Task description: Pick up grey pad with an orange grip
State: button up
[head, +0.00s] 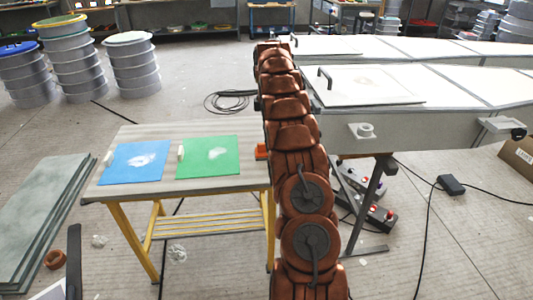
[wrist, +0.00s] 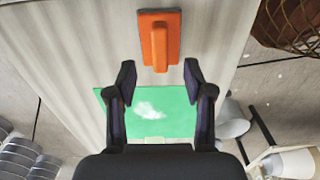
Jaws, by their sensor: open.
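An orange rectangular pad (wrist: 173,20) with a raised orange grip (wrist: 160,50) lies flat on the table in the wrist view. In the head view, only a small orange part (head: 262,151) shows at the table's right end, beside my arm, which hides the rest. My gripper (wrist: 159,78) is open and empty in the wrist view. My gripper is hidden behind my arm in the head view.
The table (head: 130,135) with yellow legs bears a blue sheet (head: 135,162) and a green sheet (head: 208,156), each with a white patch. A long white mould (head: 450,88) on a stand is to the right. Stacked panels (head: 45,205) lie left; cables cross the floor.

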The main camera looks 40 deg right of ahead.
jog(key=shift+a+f, duration=0.15)
jog(key=shift+f, duration=1.7)
jog(key=shift+a+f, duration=0.1)
jog(key=shift+f, duration=1.7)
jog(key=shift+w, duration=0.1)
jog(key=shift+c, duration=0.3)
grip_shut()
